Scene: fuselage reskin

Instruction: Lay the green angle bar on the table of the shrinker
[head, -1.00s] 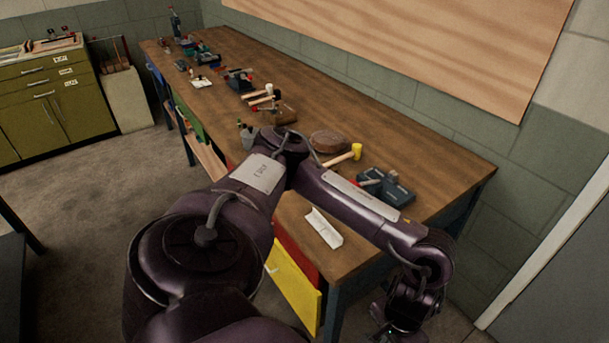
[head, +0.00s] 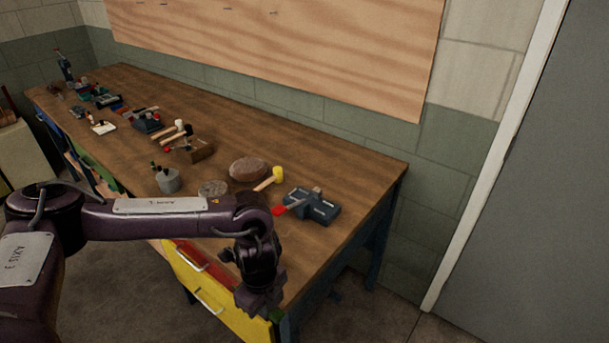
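I cannot make out the green angle bar clearly. A small green patch (head: 277,314) shows just below my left gripper (head: 262,298) at the table's front corner; I cannot tell whether it is the bar or part of the bench. My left gripper is dark, points down and hangs at the front edge of the wooden table; its fingers are too dark to read. The shrinker seems to be the blue-grey machine (head: 321,207) with a red-tipped handle, on the table's right end, beyond and right of the gripper. My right gripper is not in view.
On the wooden bench (head: 350,167) stand a yellow-headed mallet (head: 272,178), a brown leather pad (head: 249,169), a grey pot (head: 168,180) and several tools farther left. A yellow drawer front (head: 203,292) is below. A grey door (head: 530,200) is at right.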

